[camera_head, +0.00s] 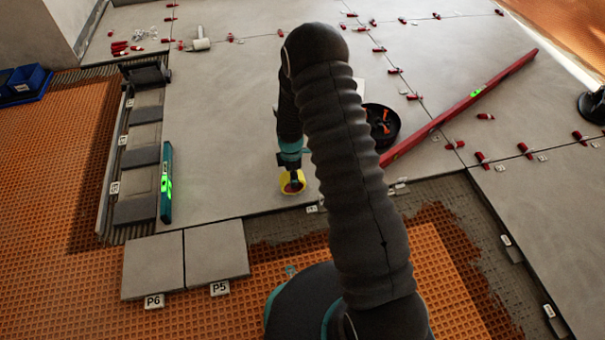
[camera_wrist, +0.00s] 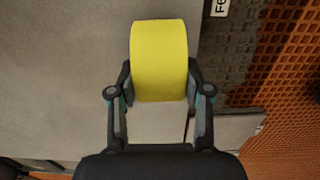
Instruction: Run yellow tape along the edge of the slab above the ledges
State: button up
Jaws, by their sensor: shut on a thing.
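A roll of yellow tape (camera_head: 292,183) is held at the end of my arm, low over the large grey slab (camera_head: 225,130) near its front edge. In the wrist view the yellow roll (camera_wrist: 159,60) fills the space between the fingers of my gripper (camera_wrist: 159,88), which is shut on it. I cannot tell whether the roll touches the slab. No yellow strip shows on the visible slab edge. Dark stepped pieces (camera_head: 143,135) run along the slab's left side; I cannot tell if these are the ledges. My arm hides part of the slab and its front edge.
A green-lit teal level (camera_head: 166,183) lies at the slab's left edge. A long red level (camera_head: 470,105) and a black bowl (camera_head: 381,124) with orange pieces lie to the right. Two loose tiles, P6 (camera_head: 153,265) and P5 (camera_head: 216,250), lie in front. Orange matting (camera_head: 60,170) surrounds.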

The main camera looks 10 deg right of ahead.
aim_at(286, 178)
jog(key=shift+a+f+b, duration=0.15)
jog(key=shift+a+b, duration=0.3)
jog(key=shift+a, duration=5.5)
jog(key=shift+f, duration=0.65)
jog(key=shift+d+r, duration=0.15)
jog(key=shift+d, duration=1.35)
jog(key=shift+d, duration=0.15)
jog(key=shift+d+f, duration=0.15)
jog(key=shift+d, duration=1.4)
jog(key=shift+d+f, duration=0.1)
jog(key=shift+d, duration=2.8)
